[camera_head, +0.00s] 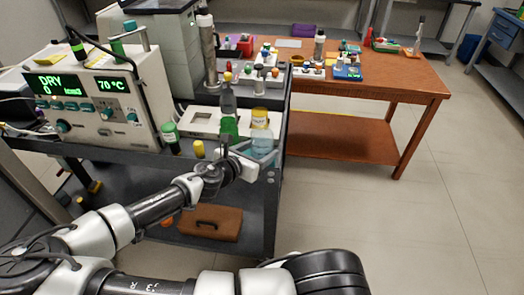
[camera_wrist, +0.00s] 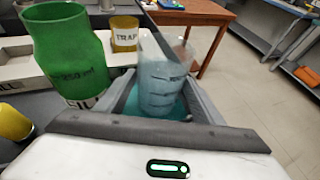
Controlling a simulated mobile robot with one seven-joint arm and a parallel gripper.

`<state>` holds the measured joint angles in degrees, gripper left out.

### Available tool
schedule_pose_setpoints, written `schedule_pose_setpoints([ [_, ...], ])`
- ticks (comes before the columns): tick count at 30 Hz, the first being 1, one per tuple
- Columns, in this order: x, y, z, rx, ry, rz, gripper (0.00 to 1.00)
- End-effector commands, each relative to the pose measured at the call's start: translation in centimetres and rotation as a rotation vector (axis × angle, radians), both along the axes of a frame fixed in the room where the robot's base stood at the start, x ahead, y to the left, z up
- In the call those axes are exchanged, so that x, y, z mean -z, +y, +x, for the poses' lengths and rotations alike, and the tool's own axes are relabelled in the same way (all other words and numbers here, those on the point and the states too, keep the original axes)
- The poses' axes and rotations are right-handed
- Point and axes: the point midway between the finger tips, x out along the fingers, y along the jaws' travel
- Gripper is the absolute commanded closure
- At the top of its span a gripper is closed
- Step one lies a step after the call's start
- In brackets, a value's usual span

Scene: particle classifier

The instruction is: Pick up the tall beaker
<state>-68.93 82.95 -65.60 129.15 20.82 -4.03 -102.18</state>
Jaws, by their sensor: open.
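A green bottle (camera_wrist: 68,55) stands close left of the beaker. A yellow container marked TRAP (camera_wrist: 125,36) is behind it. A yellow-capped item (camera_head: 198,149) and the drying instrument (camera_head: 100,100) are to the left. Open floor (camera_head: 350,220) lies right of the cart.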

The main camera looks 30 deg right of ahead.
Motion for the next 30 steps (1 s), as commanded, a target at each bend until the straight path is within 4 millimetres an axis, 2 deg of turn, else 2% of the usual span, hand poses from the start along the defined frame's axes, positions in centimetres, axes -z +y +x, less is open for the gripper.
schedule_pose_setpoints([
  [5, 0.0, 0.0, 0.0, 0.000, 0.000, 0.000, 0.40],
  [12, 0.0, 0.0, 0.0, 0.000, 0.000, 0.000, 0.81],
  [23, -0.3, 0.0, 0.0, 0.000, -0.001, 0.000, 0.81],
  [30, -1.4, 0.1, 0.0, 0.000, -0.002, 0.001, 0.81],
])
